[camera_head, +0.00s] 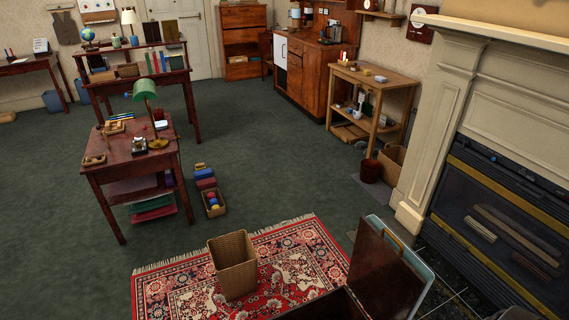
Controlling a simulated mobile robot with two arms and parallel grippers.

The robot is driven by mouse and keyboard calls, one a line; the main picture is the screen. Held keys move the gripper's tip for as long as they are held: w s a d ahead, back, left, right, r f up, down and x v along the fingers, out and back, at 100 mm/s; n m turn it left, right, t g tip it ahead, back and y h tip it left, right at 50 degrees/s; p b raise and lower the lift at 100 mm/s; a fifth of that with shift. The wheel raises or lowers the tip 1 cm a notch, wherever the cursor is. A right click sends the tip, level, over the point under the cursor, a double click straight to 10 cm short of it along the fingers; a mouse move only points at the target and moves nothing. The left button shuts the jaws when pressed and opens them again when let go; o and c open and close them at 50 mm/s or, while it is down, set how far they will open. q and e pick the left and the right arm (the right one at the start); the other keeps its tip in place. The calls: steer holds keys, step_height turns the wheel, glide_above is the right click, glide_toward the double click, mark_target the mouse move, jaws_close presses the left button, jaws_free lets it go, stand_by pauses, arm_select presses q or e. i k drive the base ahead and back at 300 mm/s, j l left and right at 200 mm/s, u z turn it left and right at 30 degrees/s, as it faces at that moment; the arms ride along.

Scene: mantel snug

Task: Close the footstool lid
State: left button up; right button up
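The footstool (322,306) is at the bottom edge of the head view, right of centre, and only the far part of its dark box shows. Its lid (382,278) stands open, raised steeply at the box's right side, with its brown inner face toward the left. A pale teal edge (416,262) shows behind the lid's brown panel. The rest of the box is cut off by the frame. Neither of my grippers is in view.
A wicker basket (233,268) stands on the red patterned rug (172,290), left of the footstool. A fireplace (505,215) is close on the right. A desk (130,165) stands at left, with a crate (214,204) beside it.

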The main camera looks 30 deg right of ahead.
mark_target(386, 279)
steer(key=z, duration=1.85)
